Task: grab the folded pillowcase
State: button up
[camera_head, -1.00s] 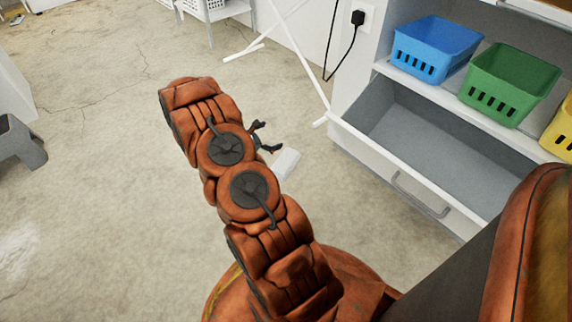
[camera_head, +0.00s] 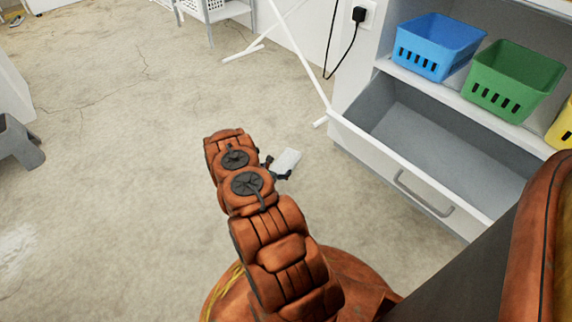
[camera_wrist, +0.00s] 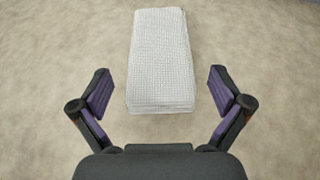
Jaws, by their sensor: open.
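The folded pillowcase (camera_wrist: 160,58) is a white, waffle-textured, long folded bundle lying on the floor. It also shows in the head view (camera_head: 288,160), small and pale, just beyond my gripper. My gripper (camera_wrist: 161,88) is open and empty in the wrist view, with one finger to each side of the pillowcase's near end. The fingers look apart from the cloth, with a gap on both sides. In the head view my gripper (camera_head: 277,169) is partly hidden behind my arm and sits by the pillowcase's near end.
An open drawer (camera_head: 440,150) juts out at the right, under a shelf with blue (camera_head: 437,45), green (camera_head: 512,78) and yellow baskets. A white rack (camera_head: 285,35) stands behind. A grey stool (camera_head: 18,142) is at the left.

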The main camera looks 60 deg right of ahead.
aim_at(285, 162)
jog(key=shift+x, duration=0.8)
jog(key=b+x, duration=0.4)
jog(key=shift+d+f, duration=0.2)
jog(key=shift+d, duration=0.35)
jog(key=shift+r, duration=0.1)
jog(key=shift+c, duration=0.4)
jog(key=c, duration=0.9)
jog(key=shift+r, duration=0.1)
